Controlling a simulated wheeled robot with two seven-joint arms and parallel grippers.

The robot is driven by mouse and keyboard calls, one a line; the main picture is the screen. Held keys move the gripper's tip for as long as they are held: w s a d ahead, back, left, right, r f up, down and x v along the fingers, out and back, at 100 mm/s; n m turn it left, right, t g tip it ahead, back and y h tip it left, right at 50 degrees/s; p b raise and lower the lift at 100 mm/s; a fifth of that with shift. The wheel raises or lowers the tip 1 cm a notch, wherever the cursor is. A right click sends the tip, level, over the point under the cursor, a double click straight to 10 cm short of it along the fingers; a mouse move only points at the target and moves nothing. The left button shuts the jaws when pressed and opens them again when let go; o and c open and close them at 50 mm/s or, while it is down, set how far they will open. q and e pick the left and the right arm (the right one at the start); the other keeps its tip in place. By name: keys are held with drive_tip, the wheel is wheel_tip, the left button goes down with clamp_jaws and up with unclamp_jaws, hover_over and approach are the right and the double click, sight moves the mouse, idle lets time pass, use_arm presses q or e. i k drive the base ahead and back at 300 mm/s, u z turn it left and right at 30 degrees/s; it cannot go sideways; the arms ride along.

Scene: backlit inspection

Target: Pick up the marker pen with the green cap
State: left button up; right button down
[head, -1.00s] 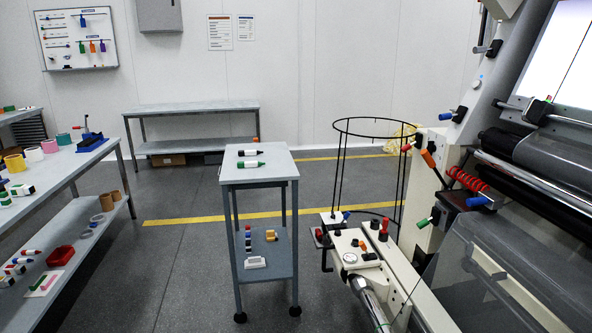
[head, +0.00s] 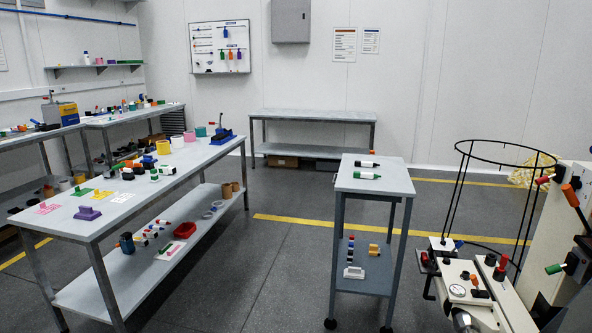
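A marker pen with a green part (head: 367,175) lies on its side on the top of the grey wheeled cart (head: 398,185), nearer the front. A second marker pen with a black part (head: 366,164) lies just behind it, roughly parallel and apart from it. Both are small in the picture, so which end is the cap is hard to tell. Neither of my grippers shows in the head view.
A long grey workbench (head: 120,219) with stamps, tapes and tools stands left of the cart. Machine parts and a black wire hoop stand (head: 462,190) are at the right. Open floor (head: 255,280) lies between workbench and cart. An empty bench (head: 312,115) stands at the back wall.

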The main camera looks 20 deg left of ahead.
sight(356, 175)
drive_tip(key=u, duration=1.15)
drive_tip(key=i, duration=2.45)
drive_tip(key=z, duration=0.85)
